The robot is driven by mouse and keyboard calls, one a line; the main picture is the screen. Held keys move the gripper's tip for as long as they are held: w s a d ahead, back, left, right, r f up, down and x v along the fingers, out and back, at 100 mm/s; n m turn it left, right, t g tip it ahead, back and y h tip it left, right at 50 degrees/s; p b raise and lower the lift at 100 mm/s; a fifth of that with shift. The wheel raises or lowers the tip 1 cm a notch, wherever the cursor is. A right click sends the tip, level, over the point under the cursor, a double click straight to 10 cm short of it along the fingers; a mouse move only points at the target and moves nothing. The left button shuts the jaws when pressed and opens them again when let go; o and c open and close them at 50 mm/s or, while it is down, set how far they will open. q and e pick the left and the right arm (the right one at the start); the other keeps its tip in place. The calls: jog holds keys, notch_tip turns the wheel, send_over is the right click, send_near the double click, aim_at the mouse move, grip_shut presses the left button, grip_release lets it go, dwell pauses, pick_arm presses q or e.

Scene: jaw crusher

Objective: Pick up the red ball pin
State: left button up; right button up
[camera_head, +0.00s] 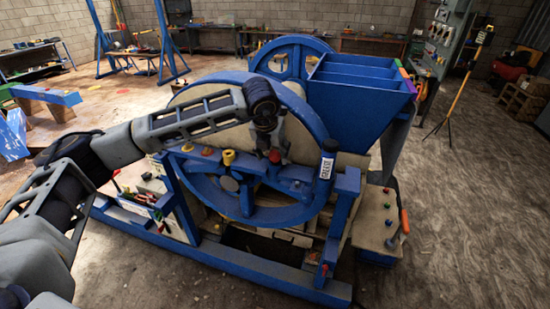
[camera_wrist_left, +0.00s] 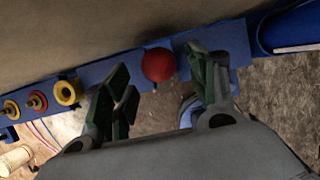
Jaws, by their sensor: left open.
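The red ball pin (camera_head: 275,156) stands on the blue bar of the crusher, in front of the big wheel. In the left wrist view its round red head (camera_wrist_left: 158,65) shows beyond and between my fingers, apart from both; the lower part of the pin is not visible there. My left gripper (camera_wrist_left: 160,95) is open and empty, with one green-padded finger on each side of the ball. In the head view my left gripper (camera_head: 277,140) points down just above the pin, partly hidden by its own wrist. My right gripper is in neither view.
The blue bar (camera_head: 258,170) also carries a yellow cylinder (camera_head: 229,157) and smaller red and yellow pins to the left. The big blue wheel (camera_head: 315,120) rises close behind. Floor at the right (camera_head: 460,210) is clear.

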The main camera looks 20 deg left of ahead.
pick_arm(q)
jog(key=shift+x, duration=1.05)
jog(key=shift+c, duration=0.3)
jog(key=c, duration=1.1)
jog(key=shift+r, duration=0.15)
notch_tip(320, 180, up, 28)
jog(key=b, duration=0.3)
jog(key=shift+b, duration=0.4)
